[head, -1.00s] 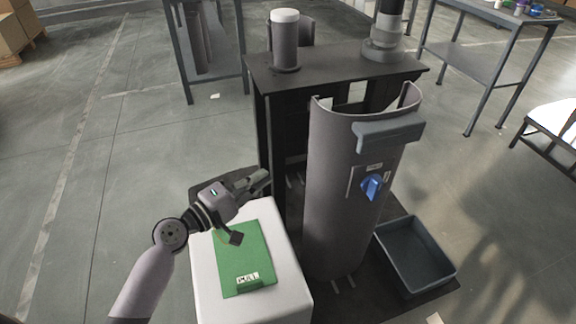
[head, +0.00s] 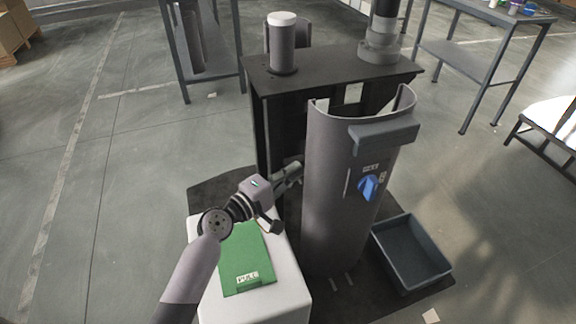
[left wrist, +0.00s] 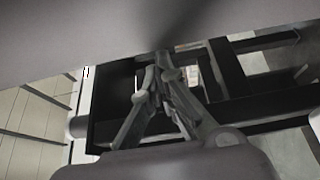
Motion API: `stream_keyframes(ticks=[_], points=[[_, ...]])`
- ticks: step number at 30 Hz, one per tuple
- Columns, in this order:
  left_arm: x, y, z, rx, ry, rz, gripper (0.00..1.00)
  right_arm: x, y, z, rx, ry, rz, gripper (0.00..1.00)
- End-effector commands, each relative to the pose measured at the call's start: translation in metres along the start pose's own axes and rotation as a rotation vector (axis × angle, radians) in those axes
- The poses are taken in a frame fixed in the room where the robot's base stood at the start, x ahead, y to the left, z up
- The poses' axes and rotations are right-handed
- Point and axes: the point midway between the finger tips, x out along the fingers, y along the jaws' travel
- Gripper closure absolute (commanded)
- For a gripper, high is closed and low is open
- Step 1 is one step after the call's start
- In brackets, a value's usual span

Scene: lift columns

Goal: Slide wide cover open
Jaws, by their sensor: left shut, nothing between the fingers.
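The wide cover (head: 330,195) is a tall grey curved panel in front of the black frame. My right gripper is not in view.
A white box (head: 292,290) with a green panel (head: 247,262) labelled PULL stands below my left arm. A grey bin (head: 447,268) sits right of the cover. The black frame (head: 262,130) bears a cylinder (head: 283,50). Open floor lies to the left.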

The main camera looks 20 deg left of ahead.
Motion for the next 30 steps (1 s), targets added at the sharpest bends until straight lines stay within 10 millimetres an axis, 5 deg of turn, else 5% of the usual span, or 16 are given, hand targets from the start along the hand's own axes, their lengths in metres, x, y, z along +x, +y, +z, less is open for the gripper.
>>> stream_keyframes(ticks=[24,30], points=[[-0.006,0.000,0.014,0.000,0.000,0.001,1.00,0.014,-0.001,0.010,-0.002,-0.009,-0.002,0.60],[-0.028,-0.002,0.013,0.002,0.001,-0.003,1.00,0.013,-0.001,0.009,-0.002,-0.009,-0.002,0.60]])
